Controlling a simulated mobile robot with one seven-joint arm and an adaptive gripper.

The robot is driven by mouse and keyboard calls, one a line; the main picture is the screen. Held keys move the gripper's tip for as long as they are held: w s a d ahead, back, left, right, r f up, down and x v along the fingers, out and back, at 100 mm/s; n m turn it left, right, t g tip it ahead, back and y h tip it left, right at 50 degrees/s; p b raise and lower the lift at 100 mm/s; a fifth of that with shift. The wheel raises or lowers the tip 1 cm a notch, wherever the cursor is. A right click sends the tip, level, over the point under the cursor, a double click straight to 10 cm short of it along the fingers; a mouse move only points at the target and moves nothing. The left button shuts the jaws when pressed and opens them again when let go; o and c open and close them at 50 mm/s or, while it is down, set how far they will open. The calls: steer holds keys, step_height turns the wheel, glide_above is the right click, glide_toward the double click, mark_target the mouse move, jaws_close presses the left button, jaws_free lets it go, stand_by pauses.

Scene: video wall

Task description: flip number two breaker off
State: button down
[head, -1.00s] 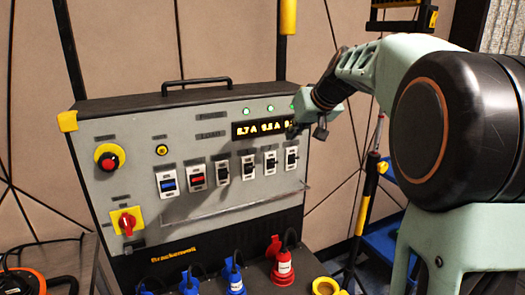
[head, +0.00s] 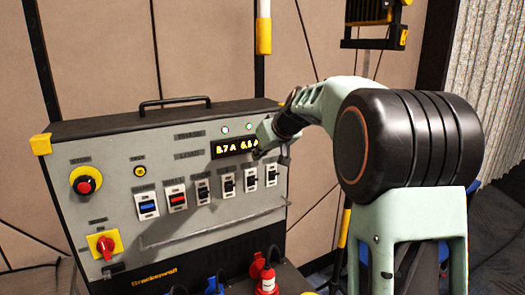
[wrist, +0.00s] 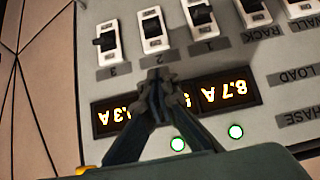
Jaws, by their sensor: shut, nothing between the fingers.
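The number two breaker (wrist: 153,28) is a white-framed switch with a dark lever, its "2" label beside it in the upside-down wrist view. In the head view it is the second breaker from the right (head: 250,179). My gripper (wrist: 157,78) is shut and empty, its fingertips over the strip between this breaker's label and the lit display (wrist: 218,97). In the head view my gripper (head: 259,153) is just above the number two breaker and hides the right part of the display. I cannot tell whether the fingertips touch the panel.
Breaker three (wrist: 108,43) and breaker one (wrist: 202,18) flank number two closely. Blue (head: 147,205) and red (head: 176,197) switches are farther left. A ledge (head: 215,228) runs below the row. Plugs (head: 265,280) stand at the bottom.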

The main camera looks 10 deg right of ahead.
mark_target(253, 180)
steer(key=x, duration=0.4)
steer(key=shift+w+f, duration=0.15)
steer(key=shift+f, duration=0.3)
steer(key=shift+s+d+f, duration=0.2)
steer(key=shift+s+f, duration=0.35)
steer(key=shift+f, duration=0.35)
steer(key=shift+s+f, duration=0.3)
steer(key=shift+f, duration=0.25)
steer(key=shift+f+b, duration=0.3)
steer(key=shift+b, duration=0.95)
steer(key=shift+s+d+r+t, duration=0.1)
steer(key=shift+t, duration=0.2)
steer(key=shift+b, duration=0.4)
